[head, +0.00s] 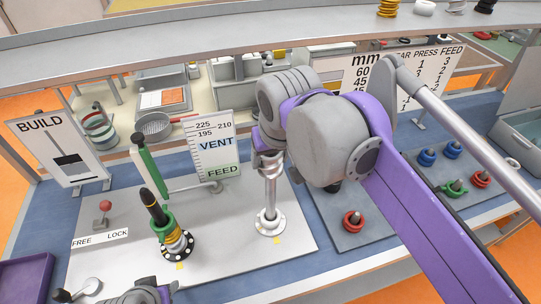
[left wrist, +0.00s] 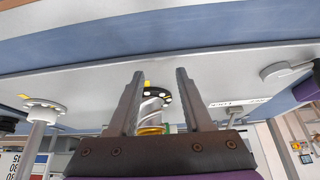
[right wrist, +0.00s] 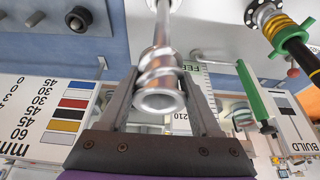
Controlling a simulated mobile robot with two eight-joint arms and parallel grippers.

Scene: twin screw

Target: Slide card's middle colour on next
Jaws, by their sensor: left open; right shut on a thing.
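My right gripper (right wrist: 165,85) is shut on a silver screw element (right wrist: 160,78) at the upper end of the bare right shaft (head: 269,195). The element lines up with the shaft; I cannot tell how far it is around it. The left shaft bears yellow and silver elements (head: 177,242), a green piece (head: 163,226) and a black tip (head: 152,202). The colour card (right wrist: 65,105) shows several swatches, including red, yellow and black, in the right wrist view; my right arm partly covers it in the head view. My left gripper (left wrist: 160,85) is open and empty, low before the left shaft.
A grey board at the right holds red (head: 352,220), blue (head: 427,157) and green (head: 455,188) pieces on pegs. A lever (head: 105,207) stands by the FREE/LOCK label. A VENT/FEED gauge (head: 215,146) and a BUILD sign (head: 58,150) stand behind the shafts.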

